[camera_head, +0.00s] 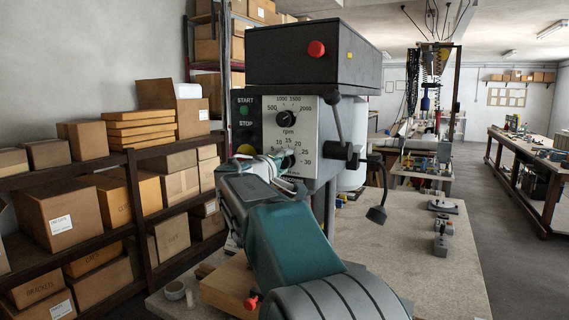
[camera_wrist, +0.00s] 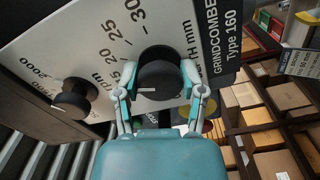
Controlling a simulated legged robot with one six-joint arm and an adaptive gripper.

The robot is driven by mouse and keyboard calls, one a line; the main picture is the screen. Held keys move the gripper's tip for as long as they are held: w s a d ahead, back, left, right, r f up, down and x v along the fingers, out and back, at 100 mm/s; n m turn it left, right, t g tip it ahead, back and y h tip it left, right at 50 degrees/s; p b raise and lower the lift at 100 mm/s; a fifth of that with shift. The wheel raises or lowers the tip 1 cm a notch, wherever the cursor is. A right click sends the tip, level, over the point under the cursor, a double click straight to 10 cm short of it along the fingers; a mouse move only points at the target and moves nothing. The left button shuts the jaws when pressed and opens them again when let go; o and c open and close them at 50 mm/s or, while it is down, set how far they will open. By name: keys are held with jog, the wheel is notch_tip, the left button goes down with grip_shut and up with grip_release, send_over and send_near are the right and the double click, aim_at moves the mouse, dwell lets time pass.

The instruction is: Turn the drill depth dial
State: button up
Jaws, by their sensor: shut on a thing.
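The drill press head has a pale control plate (camera_head: 302,112) with two dials. The depth dial (camera_wrist: 163,72) is a round black knob with a short white mark, beside a scale reading 15 to 30 in the wrist view. Its mark points left in that view, toward one finger. My gripper (camera_wrist: 158,82) has a finger on each side of this knob and is shut on it. In the head view my gripper (camera_head: 273,160) is at the lower part of the plate and largely hides the dial. The rpm dial (camera_head: 286,118) is above it, also seen in the wrist view (camera_wrist: 75,98).
A lever (camera_head: 335,116) and a black clamp (camera_head: 347,153) stick out right of the plate. Start and stop buttons (camera_head: 243,111) are on its left. Shelves of cardboard boxes (camera_head: 65,211) stand at left. The bench top (camera_head: 420,259) is mostly bare at right.

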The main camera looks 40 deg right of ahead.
jog(key=n, duration=0.5)
jog(key=shift+w+f+n, duration=0.15)
jog(key=shift+f+n, duration=0.1)
jog(key=shift+n, duration=0.15)
jog(key=shift+f+n, duration=0.1)
jog(key=shift+n, duration=1.8)
jog(key=o, duration=1.2)
jog(key=shift+c, duration=0.2)
jog(key=shift+a, duration=0.1)
jog(key=shift+r, duration=0.2)
jog(key=shift+a, duration=0.1)
